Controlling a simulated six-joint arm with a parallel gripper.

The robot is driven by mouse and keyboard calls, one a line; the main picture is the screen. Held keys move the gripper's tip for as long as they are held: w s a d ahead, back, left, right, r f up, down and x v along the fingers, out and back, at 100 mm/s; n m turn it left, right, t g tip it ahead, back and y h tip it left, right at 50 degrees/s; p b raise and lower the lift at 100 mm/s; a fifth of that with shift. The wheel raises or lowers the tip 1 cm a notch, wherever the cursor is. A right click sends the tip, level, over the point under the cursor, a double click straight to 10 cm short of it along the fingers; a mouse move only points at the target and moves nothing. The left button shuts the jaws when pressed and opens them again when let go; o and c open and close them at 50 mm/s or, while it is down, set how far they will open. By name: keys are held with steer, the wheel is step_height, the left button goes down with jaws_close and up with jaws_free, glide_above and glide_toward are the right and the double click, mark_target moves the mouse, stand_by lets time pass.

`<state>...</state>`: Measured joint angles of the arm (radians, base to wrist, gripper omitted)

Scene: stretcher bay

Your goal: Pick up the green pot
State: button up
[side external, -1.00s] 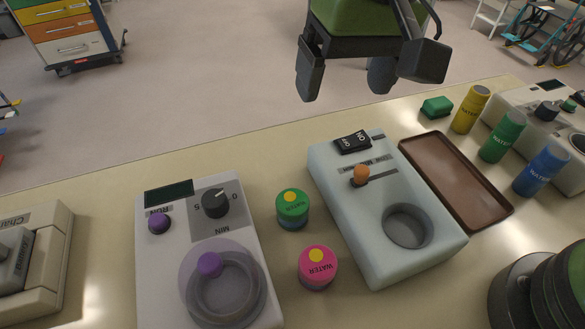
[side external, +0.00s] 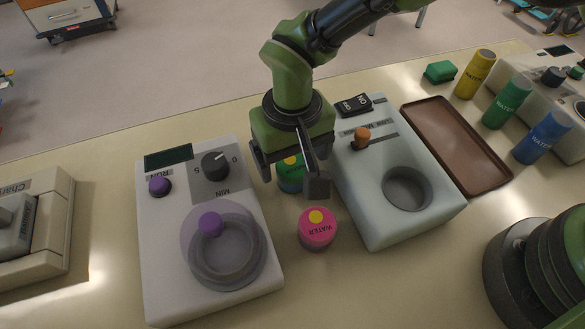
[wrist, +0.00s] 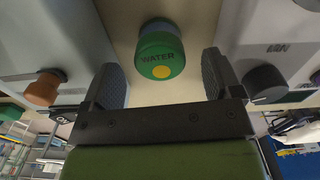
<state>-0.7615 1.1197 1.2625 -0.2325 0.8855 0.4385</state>
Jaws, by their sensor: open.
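The green pot (side external: 290,176) is a small round pot with a green lid, a yellow dot and a bluish base. It stands on the table between the two pale machines, partly hidden by my gripper in the side view. In the wrist view the green pot (wrist: 160,52), lettered WATER, shows between and beyond my fingers. My gripper (side external: 291,184) is open and empty, with its fingers around or just above the pot; I cannot tell their exact height. The fingers show apart in the wrist view (wrist: 162,80).
A pink pot (side external: 317,228) stands just in front of the green pot. The machine with the purple knobs (side external: 160,230) is to the left; the machine with the orange lever (side external: 375,225) is close on the right. A brown tray (side external: 470,150) and yellow, green and blue bottles stand farther right.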

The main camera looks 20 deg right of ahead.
step_height(320, 180, down, 2)
steer(key=shift+f, duration=0.2)
steer(key=c, duration=1)
steer(key=shift+c, duration=0.2)
steer(key=shift+r, duration=0.15)
